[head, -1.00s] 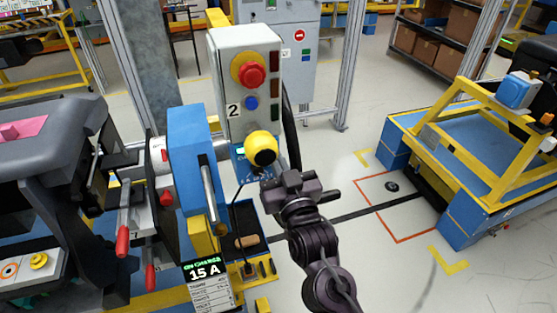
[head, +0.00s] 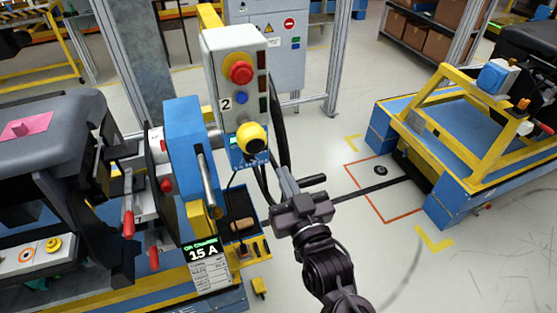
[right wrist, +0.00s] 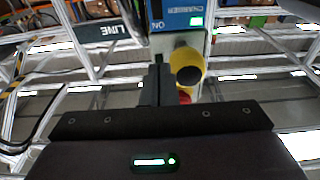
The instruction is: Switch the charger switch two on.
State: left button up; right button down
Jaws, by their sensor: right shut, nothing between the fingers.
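A grey control box marked 2 (head: 231,59) stands upright on the stand. A blue charger label (head: 236,154) sits below the switch. In the right wrist view the label (right wrist: 176,17) appears upside down, reading ON, with a lit green lamp (right wrist: 197,21). My right gripper (head: 287,177) is shut and empty, below and right of the yellow switch, apart from it. My left gripper is not in view.
A blue upright post (head: 184,140) and red-tipped handles (head: 128,224) stand left of the box. A sign reads 15 A (head: 203,254) below. Black cables (head: 279,130) hang beside the box. Open floor lies right, before a yellow-framed blue cart (head: 450,150).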

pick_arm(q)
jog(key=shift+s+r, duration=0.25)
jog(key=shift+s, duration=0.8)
pick_arm(e)
jog(key=shift+s+d+r, duration=0.1)
jog(key=shift+s+d, duration=0.05)
jog(key=shift+s, duration=0.35)
jog(key=shift+s+d+r, duration=0.1)
jog(key=shift+s, duration=0.35)
jog(key=shift+s, duration=0.1)
